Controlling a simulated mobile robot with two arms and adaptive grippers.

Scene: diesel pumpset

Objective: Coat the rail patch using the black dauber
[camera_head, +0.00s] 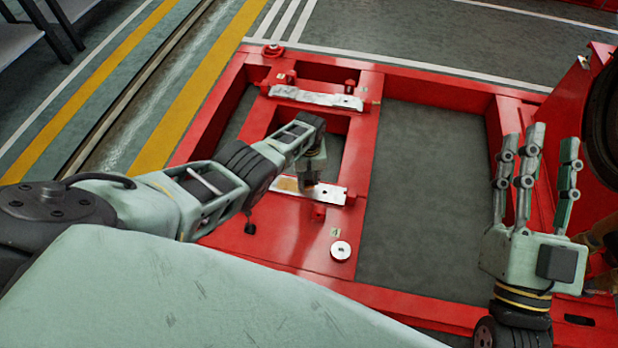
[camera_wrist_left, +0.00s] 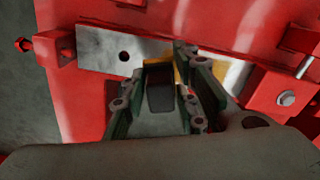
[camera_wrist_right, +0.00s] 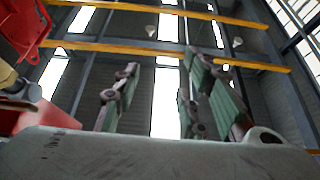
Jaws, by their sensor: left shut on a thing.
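My left gripper (camera_head: 311,172) reaches down over the near silver rail plate (camera_head: 333,194) on the red frame. It is shut on the black dauber (camera_wrist_left: 161,92), which shows between its fingers in the left wrist view; in the head view the fingers mostly hide it. A tan patch (camera_head: 289,184) lies on the plate just left of the fingertips. In the left wrist view the patch (camera_wrist_left: 180,66) is partly covered by the fingers and dauber. I cannot tell whether the dauber touches it. My right gripper (camera_head: 541,155) is raised, fingers spread upward, open and empty.
A second silver plate (camera_head: 315,97) lies farther back on the red frame (camera_head: 280,232). A round silver disc (camera_head: 341,250) sits near the front. Small red posts stand beside the plates. A large dark round part (camera_head: 604,120) is at the right. The frame's right bay is empty.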

